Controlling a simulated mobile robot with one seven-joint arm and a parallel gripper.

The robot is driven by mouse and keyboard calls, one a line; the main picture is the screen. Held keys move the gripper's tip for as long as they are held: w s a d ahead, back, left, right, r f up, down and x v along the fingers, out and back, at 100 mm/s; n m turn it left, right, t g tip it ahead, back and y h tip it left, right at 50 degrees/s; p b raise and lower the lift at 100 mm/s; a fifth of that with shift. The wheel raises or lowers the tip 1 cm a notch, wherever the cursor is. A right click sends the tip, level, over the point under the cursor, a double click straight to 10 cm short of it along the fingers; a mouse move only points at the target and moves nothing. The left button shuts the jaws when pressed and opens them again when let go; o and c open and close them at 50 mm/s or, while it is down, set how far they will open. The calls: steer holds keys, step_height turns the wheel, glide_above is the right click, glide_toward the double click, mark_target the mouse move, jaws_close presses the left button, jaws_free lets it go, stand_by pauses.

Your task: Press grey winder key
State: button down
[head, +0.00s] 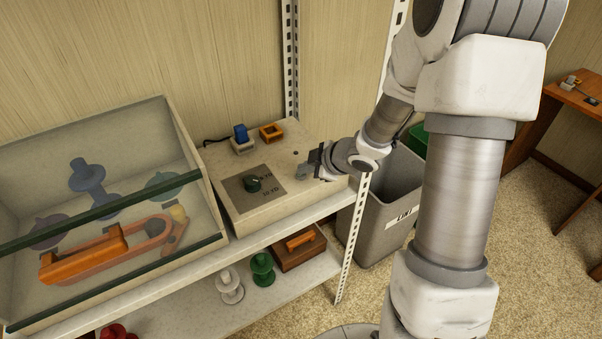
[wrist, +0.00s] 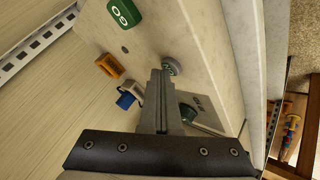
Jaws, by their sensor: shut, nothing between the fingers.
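The grey winder key (wrist: 172,67) is a small round grey button with pale marking on the top of a cream control box (head: 280,204). In the wrist view, the tips of my gripper (wrist: 161,74) are together, right beside the key and partly overlapping its edge. I cannot tell whether they touch it. My gripper is shut and empty, pointing down at the box.
A glass-fronted case (head: 190,150) stands close on the left. A grey bin (head: 375,215) stands below on the right.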

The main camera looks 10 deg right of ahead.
mark_target(305, 176)
steer(key=shift+r+p, duration=0.75)
steer(key=shift+p, duration=0.15)
step_height(305, 176, up, 5)
steer(key=p, duration=0.5)
steer(key=shift+r, duration=0.1)
stand_by(0.5)
